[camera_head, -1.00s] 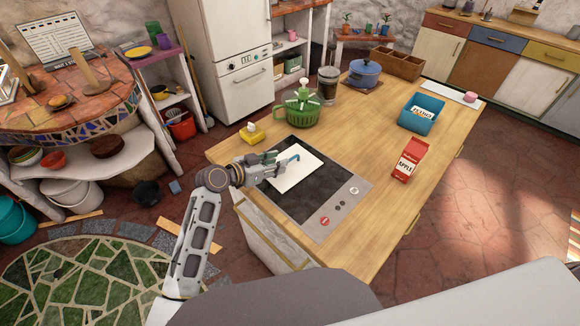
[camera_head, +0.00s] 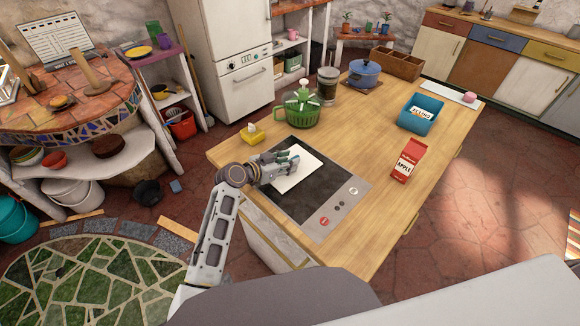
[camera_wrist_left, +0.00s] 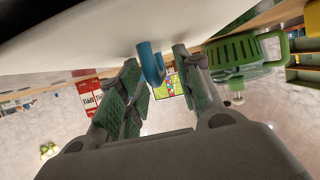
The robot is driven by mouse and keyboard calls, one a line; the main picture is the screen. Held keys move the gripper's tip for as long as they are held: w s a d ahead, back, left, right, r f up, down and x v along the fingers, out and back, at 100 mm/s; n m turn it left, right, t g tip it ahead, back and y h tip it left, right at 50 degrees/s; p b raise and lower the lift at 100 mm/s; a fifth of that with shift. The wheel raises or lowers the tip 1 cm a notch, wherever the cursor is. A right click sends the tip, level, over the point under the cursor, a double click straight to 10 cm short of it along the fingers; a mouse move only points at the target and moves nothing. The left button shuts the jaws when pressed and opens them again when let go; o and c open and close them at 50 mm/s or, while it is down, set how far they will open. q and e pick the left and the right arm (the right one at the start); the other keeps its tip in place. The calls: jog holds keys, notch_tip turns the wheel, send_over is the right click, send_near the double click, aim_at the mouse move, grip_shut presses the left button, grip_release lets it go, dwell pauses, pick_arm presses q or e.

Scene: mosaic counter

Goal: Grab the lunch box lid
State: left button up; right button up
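A flat white panel (camera_head: 297,178) lies over the dark cooktop on the wooden counter. It looks like the lunch box lid, though I cannot be sure. In the left wrist view the white panel (camera_wrist_left: 95,40) fills the top, with a blue loop-shaped handle (camera_wrist_left: 150,62) at its edge. My left gripper (camera_head: 292,160) is over the panel's far left part and hides the handle in the head view. In the left wrist view my left gripper (camera_wrist_left: 160,75) is open, with the blue handle between its fingertips, close to the left finger. My right gripper is not in view.
The counter between cooktop (camera_head: 310,203) and carton is clear.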

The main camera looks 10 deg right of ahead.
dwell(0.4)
pick_arm(q)
grip_shut()
dwell(0.4)
jog(key=shift+r+b, duration=0.35)
jog(key=shift+r, duration=4.65)
jog(key=shift+a, duration=0.1)
